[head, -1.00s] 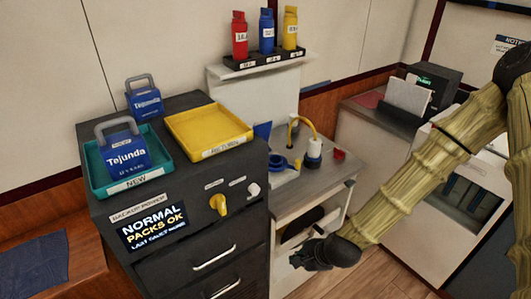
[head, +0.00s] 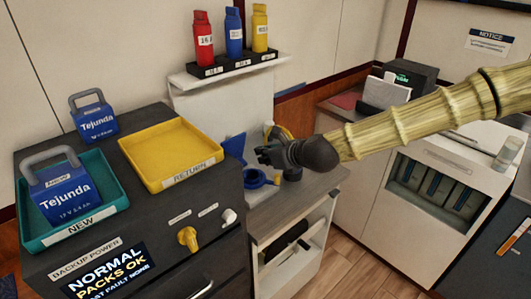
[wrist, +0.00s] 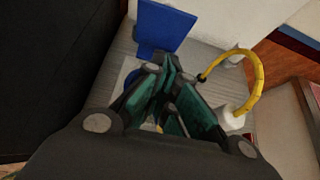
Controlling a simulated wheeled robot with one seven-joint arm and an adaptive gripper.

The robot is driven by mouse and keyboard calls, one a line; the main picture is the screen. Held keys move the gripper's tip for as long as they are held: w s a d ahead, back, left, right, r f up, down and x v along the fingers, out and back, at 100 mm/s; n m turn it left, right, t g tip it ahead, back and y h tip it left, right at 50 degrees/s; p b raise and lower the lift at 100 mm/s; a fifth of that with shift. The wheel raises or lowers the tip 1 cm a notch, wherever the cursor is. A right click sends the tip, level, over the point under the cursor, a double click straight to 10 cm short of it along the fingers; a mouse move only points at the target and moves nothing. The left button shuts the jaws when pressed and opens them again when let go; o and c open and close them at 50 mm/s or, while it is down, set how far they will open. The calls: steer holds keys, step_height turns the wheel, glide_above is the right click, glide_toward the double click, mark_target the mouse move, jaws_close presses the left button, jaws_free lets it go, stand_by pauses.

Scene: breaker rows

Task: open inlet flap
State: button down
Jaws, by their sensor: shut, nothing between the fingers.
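A blue flat panel (head: 236,148), which looks like the inlet flap, stands tilted up at the back of the grey counter. It also shows in the wrist view (wrist: 166,27). A blue ring-shaped inlet (head: 254,179) lies on the counter just in front of it. My gripper (head: 263,155) is above the counter, right of the panel and over the ring's area. In the wrist view my gripper (wrist: 172,66) is shut and empty, its fingertips just below the panel in the picture and covering much of the ring. I cannot tell whether it touches anything.
A yellow curved hose (wrist: 254,78) and white fitting (wrist: 232,118) stand close to the right of my fingers. The dark cabinet (head: 140,262) with teal (head: 118,212) and yellow (head: 165,128) trays is at left. Bottles stand on a shelf (head: 188,80) behind.

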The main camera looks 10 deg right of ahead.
mark_target(235, 148)
steer(key=p+x, duration=0.1)
steer(key=x, duration=0.2)
steer(key=r+p+x, duration=0.1)
steer(key=x, duration=0.2)
steer(key=p+x, duration=0.1)
steer(key=x, duration=0.2)
steer(key=shift+w+a+r, duration=0.25)
steer(key=shift+w+a, duration=0.15)
steer(key=shift+w, duration=0.05)
steer(key=shift+w+a, duration=0.4)
steer(key=shift+w, duration=0.15)
steer(key=shift+r, duration=0.1)
